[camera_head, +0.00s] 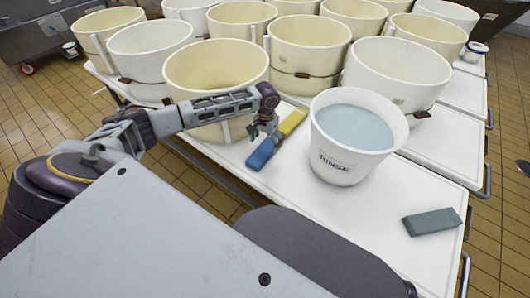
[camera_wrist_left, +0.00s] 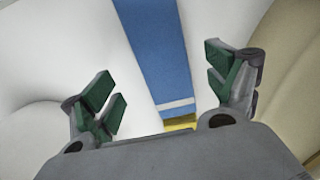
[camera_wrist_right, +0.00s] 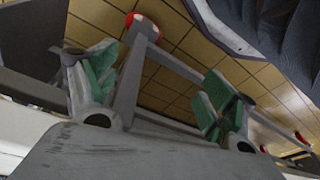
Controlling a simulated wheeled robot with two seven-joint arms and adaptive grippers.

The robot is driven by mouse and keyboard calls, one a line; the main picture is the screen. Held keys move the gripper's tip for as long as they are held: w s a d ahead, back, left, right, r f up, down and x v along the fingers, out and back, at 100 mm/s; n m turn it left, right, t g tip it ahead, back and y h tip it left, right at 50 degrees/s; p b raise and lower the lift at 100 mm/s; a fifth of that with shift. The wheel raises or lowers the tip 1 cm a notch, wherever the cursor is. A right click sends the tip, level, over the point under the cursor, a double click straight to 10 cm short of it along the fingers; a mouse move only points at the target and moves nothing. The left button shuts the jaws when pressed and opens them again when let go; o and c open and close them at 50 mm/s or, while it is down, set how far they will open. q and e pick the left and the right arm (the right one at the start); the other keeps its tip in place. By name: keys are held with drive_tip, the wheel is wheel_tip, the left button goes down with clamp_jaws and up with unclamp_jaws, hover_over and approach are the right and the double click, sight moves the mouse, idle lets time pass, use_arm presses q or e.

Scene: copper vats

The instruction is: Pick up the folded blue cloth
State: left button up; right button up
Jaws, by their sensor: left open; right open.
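The folded blue cloth (camera_head: 260,154) lies on the white table top, near its front edge. A yellow folded cloth (camera_head: 293,122) lies just behind it. My left gripper (camera_head: 262,133) is close to the blue cloth's far end, open and empty. In the left wrist view the blue cloth (camera_wrist_left: 158,50) runs between the two spread green-padded fingers, beyond them. A strip of the yellow cloth (camera_wrist_left: 180,124) shows below its pale band. My right gripper (camera_wrist_right: 155,90) is open in its wrist view, with no cloth between its fingers. It does not show in the head view.
A white RINSE bucket (camera_head: 352,137) of pale blue liquid stands right of the cloths. A cream tub (camera_head: 215,68) stands close behind the left gripper, with more tubs behind. Table (camera_head: 350,220) between is clear.

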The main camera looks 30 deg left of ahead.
sight(265, 149)
drive_tip(key=shift+w+r, duration=0.1)
drive_tip(key=shift+r, duration=0.05)
use_arm(q)
drive_tip(key=shift+f, duration=0.45)
drive_tip(key=shift+a+f+b, duration=0.1)
drive_tip(key=shift+f+b, duration=0.2)
drive_tip(key=shift+b, duration=0.1)
drive_tip(key=shift+f, duration=0.4)
wheel_tip(265, 149, down, 2)
drive_tip(key=shift+a+f+b, duration=0.1)
drive_tip(key=shift+f+b, duration=0.1)
drive_tip(key=shift+b, duration=0.45)
drive_tip(key=shift+f, duration=0.3)
use_arm(e)
drive_tip(key=r, duration=0.2)
drive_tip(key=shift+w+a+r+t, duration=0.15)
drive_tip(key=shift+a+r+t, duration=0.15)
drive_tip(key=shift+a+r, duration=0.1)
